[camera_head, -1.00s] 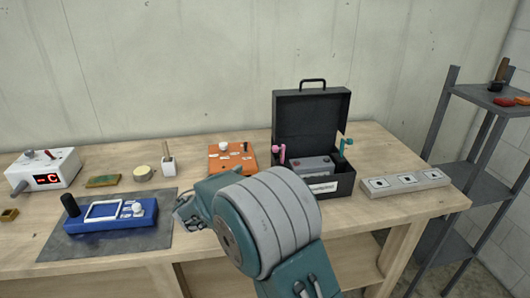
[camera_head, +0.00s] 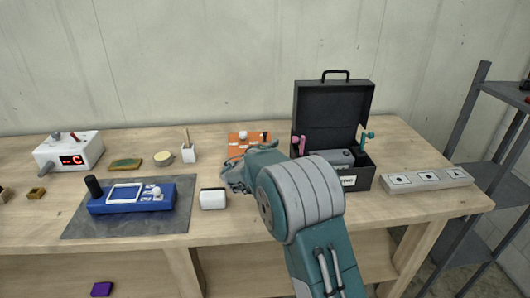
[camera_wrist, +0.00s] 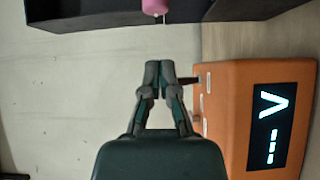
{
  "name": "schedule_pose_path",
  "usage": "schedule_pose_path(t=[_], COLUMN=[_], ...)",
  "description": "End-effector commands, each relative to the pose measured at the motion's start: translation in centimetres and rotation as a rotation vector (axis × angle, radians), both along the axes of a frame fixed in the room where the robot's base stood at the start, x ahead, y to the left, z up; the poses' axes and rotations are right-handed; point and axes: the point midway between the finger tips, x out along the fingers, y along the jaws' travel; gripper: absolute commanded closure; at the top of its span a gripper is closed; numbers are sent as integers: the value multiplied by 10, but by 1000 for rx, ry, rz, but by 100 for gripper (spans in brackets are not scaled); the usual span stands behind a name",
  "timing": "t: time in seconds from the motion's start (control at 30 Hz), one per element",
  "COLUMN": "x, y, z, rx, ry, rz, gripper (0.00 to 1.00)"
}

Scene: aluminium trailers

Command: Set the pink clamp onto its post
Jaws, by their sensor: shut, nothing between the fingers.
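The pink clamp (camera_head: 298,145) is at the left side of the open black case (camera_head: 360,182). A pink part of it shows at the top edge of the wrist view (camera_wrist: 155,6), beyond my fingertips, with a thin light tip pointing towards them. My gripper (camera_head: 234,178) is in front of the orange device, left of the case; the arm partly hides it. In the wrist view my gripper (camera_wrist: 160,72) has its fingertips together, empty, apart from the clamp. I cannot tell which part is the clamp's post.
A teal clamp (camera_head: 365,138) and a grey battery-like block (camera_head: 341,157) are at the case. The orange device (camera_head: 247,139) shows a display in the wrist view (camera_wrist: 240,115). A white box (camera_head: 212,199), blue device (camera_head: 132,200) and grey socket strip (camera_head: 428,179) are on the bench.

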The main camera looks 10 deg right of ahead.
Motion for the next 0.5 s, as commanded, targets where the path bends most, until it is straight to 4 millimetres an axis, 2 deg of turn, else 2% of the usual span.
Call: schedule_pose_path(t=[0.03,0.2,0.5], x=[0,2,3], y=[-11,-31,-38], z=[0,0,-1], rx=[0,1,0], ry=[1,1,0], rz=[-4,-2,0], gripper=[100,100,100])
